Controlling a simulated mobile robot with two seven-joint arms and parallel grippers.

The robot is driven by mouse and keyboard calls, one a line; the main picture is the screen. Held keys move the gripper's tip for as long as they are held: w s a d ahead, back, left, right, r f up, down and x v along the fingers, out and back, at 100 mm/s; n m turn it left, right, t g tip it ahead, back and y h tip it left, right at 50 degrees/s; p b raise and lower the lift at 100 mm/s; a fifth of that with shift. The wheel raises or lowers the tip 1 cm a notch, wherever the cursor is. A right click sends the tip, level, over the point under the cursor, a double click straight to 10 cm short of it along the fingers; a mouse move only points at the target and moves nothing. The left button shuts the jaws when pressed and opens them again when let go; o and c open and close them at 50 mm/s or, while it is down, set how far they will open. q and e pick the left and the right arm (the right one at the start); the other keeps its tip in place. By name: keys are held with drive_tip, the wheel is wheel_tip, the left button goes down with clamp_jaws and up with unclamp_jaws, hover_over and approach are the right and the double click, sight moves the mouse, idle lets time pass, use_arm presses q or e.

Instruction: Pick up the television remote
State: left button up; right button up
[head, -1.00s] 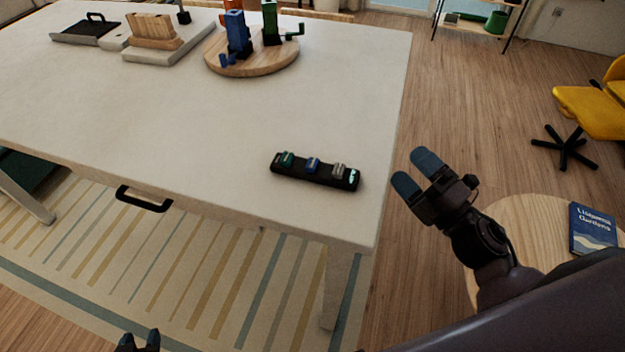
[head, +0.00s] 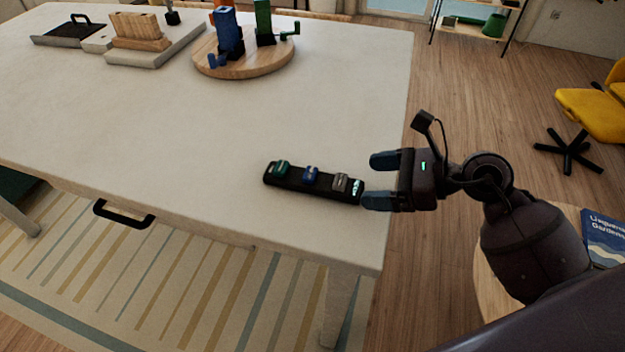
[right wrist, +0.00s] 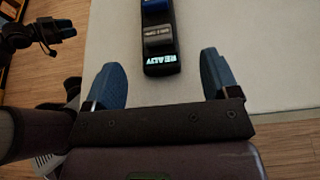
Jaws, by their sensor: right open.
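A long black bar (head: 325,190) with green, blue and grey switches lies flat near the right edge of the white table (head: 190,140). Its lit end reads READY in the right wrist view (right wrist: 161,68). No other remote-like thing shows, and I cannot tell if this is the television remote. My right gripper (head: 380,181) is open and empty just right of the bar's lit end, fingers pointing at it. In the right wrist view the lit end lies between and just ahead of the fingertips. My left gripper (right wrist: 35,38) shows small and dark there; its jaws are unclear.
A round wooden board (head: 262,65) with blue and green crank devices stands at the back. Behind it to the left are a wooden block (head: 140,30) and a black tray (head: 68,32). A side table with a blue book (head: 606,238) is at right. The table around the bar is clear.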

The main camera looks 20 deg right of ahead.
sight(347, 181)
drive_tip(key=shift+x, duration=3.45)
drive_tip(key=shift+a+r, duration=0.1)
drive_tip(key=shift+r, duration=0.1)
drive_tip(key=c, duration=1.1)
